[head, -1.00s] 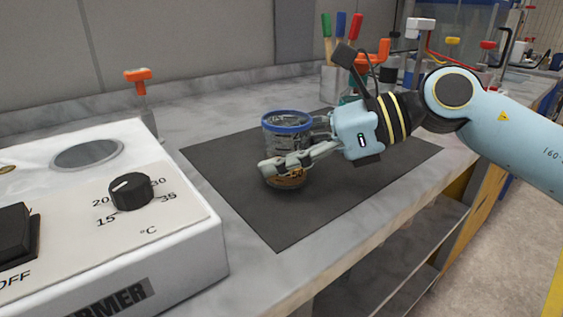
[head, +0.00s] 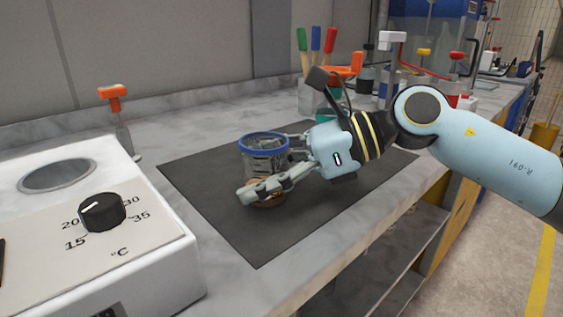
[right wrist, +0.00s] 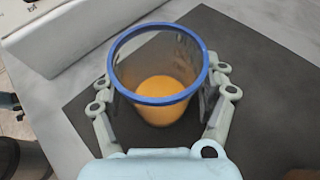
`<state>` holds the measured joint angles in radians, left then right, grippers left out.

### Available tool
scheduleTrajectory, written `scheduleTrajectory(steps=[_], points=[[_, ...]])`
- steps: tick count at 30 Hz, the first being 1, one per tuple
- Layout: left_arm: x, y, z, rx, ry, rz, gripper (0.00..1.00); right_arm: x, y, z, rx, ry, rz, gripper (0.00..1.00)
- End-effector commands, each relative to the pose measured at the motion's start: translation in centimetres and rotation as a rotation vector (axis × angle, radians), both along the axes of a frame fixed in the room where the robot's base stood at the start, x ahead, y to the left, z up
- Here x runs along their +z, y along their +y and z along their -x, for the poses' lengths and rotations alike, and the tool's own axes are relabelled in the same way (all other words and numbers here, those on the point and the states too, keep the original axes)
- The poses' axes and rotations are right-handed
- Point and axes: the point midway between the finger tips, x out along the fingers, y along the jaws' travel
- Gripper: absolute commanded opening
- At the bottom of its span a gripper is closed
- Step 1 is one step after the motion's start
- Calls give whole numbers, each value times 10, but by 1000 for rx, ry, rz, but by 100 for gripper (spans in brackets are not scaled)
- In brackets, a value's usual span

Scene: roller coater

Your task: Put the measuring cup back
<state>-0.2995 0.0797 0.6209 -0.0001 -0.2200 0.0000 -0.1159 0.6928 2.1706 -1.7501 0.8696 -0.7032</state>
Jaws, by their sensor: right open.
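The measuring cup (head: 264,150) is a clear vessel with a blue rim, standing upright on the dark mat (head: 215,215). The right wrist view shows the cup (right wrist: 158,100) from above, with orange-yellow contents at its bottom. My right gripper (head: 266,166) is open, with one finger on each side of the cup. In the right wrist view the gripper (right wrist: 160,88) has its fingers close to the cup's walls; I cannot tell whether they touch. The near finger hides part of the cup's lower side in the head view. My left gripper is not in view.
A white warmer (head: 150,240) with a round well (head: 62,175) and a black dial (head: 102,212) stands at the left. An orange-handled tool (head: 116,105) is behind it. A pot with coloured-handled tools (head: 315,95) stands behind the gripper. The mat's front part is clear.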

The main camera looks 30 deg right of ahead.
Motion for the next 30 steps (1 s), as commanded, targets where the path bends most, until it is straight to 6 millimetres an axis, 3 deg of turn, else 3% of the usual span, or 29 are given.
scheduleTrajectory(steps=[13,22,30], points=[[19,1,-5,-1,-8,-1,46,21,-36,28,3,5,9,77],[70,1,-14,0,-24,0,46,43,-65,49,-2,5,0,77],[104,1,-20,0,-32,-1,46,49,-83,62,-2,3,0,77]])
